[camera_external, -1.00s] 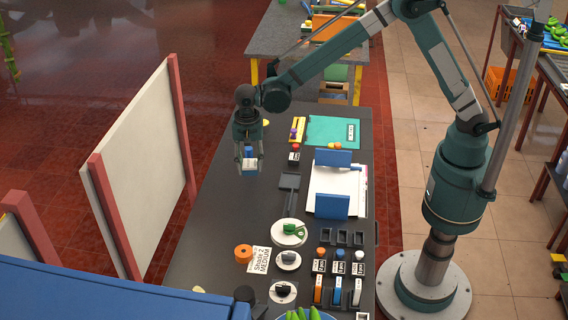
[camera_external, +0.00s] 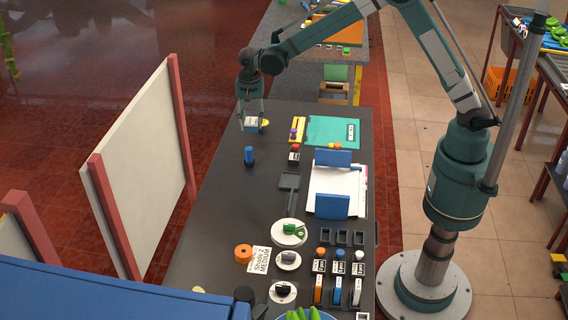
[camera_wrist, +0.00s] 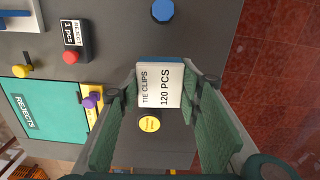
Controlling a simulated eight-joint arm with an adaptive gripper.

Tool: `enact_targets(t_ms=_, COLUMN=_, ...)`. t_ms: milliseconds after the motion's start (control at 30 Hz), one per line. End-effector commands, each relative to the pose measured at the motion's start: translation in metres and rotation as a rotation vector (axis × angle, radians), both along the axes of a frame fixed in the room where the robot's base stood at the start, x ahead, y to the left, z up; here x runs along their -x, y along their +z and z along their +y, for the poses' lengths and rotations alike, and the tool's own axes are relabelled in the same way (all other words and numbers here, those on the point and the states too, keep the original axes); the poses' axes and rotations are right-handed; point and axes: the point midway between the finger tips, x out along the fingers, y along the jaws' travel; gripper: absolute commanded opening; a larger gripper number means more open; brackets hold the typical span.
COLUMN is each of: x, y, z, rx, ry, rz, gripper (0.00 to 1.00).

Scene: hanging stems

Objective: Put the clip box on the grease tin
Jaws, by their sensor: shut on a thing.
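The clip box (camera_wrist: 160,86) has a white face reading "TIE CLIPS 120 PCS" and blue on its side. My gripper (camera_external: 251,124) is shut on it, a finger at either side in the wrist view, and seems to hold it above the table. A small round yellow lid (camera_wrist: 149,123) lies just below the box in the wrist view. It looks like the grease tin, but its print is too small to read. It shows as a yellow spot (camera_external: 265,122) right beside my gripper in the outside view.
A blue-topped post (camera_external: 249,155) stands in front of my gripper. To its right are a yellow tray with a purple knob (camera_external: 297,130), a teal rejects mat (camera_external: 333,131) and a red-button box (camera_external: 294,156). A white panel (camera_external: 145,160) stands left of the table.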

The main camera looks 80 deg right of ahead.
Motion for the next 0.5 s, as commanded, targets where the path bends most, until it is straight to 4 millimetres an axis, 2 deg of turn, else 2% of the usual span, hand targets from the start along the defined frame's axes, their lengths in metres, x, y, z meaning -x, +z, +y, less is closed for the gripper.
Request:
enact_targets(t_ms=33, x=0.000, y=0.003, z=-0.019, rx=0.000, ry=-0.010, rz=0.000, gripper=0.23)
enact_targets(t_ms=200, x=0.001, y=0.009, z=-0.073, rx=0.000, ry=-0.031, rz=0.000, gripper=0.23)
enact_targets(t_ms=400, x=0.006, y=0.015, z=-0.130, rx=0.000, ry=-0.050, rz=0.000, gripper=0.23)
enact_targets(t_ms=500, x=0.009, y=0.017, z=-0.151, rx=0.000, ry=-0.058, rz=0.000, gripper=0.23)
